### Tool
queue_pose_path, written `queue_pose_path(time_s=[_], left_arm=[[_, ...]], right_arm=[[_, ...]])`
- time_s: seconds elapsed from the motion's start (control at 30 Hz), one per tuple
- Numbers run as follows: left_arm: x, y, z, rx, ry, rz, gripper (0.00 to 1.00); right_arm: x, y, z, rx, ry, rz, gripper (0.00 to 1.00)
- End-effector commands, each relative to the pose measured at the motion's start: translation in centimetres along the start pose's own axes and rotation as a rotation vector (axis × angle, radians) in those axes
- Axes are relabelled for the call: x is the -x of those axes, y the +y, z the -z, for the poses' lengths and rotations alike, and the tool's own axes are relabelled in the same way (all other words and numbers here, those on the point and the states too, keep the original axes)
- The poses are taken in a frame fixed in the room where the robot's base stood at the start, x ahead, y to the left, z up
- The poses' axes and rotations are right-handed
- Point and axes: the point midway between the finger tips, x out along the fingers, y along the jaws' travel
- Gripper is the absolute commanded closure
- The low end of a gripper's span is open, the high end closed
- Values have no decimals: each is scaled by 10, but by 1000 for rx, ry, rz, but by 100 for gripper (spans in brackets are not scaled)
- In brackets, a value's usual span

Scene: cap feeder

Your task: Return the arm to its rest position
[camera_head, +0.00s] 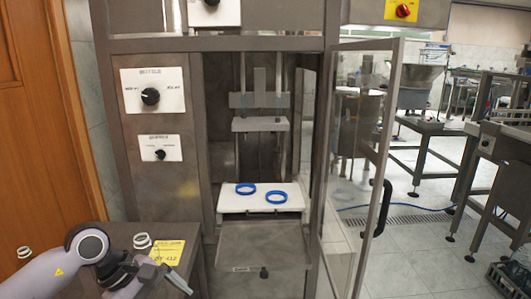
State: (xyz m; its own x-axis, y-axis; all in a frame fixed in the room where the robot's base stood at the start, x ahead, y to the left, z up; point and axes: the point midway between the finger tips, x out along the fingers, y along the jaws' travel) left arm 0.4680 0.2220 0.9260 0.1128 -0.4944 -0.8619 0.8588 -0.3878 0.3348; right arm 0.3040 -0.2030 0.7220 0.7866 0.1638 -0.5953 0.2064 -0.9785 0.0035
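My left arm comes in from the lower left, and its gripper (172,277) is low in the picture, over the small grey side table (180,232). Its fingers are partly cut off and small, so I cannot tell whether they are open or shut. No held object shows at it. A white ring-shaped cap (142,240) is behind the gripper, near a yellow label (168,252). My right arm and gripper are not in view.
The metal cabinet's glass door (355,165) stands open to the right, with a black handle (377,208). A wooden door (45,130) is at left.

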Motion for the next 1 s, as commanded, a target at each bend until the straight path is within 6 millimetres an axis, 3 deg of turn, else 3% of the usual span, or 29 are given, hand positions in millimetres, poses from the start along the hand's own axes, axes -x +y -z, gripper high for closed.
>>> queue_pose_path(time_s=[0.03,0.1,0.2,0.33,0.47,0.6,0.73,0.77,0.9,1.0], left_arm=[[-21,-1,-28,90,-144,-42,3],[-38,2,-65,245,-342,-99,3],[-46,9,-108,510,-622,-158,3],[-43,20,-139,915,-977,-189,3],[-36,26,-137,1373,-1309,-178,3],[-41,17,-104,1911,-1638,-126,3],[-65,-15,-61,2441,-1912,-53,3],[-73,-27,-51,-2416,1855,31,3],[-116,-94,-18,-1999,1407,-38,3],[-144,-143,-11,-1740,1166,-59,3]], right_arm=[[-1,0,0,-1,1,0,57],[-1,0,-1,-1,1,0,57],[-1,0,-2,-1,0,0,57],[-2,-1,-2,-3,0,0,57],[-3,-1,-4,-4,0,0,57],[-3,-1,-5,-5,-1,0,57],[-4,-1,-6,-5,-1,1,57],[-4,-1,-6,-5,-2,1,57],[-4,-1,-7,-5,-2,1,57],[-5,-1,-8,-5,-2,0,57]])
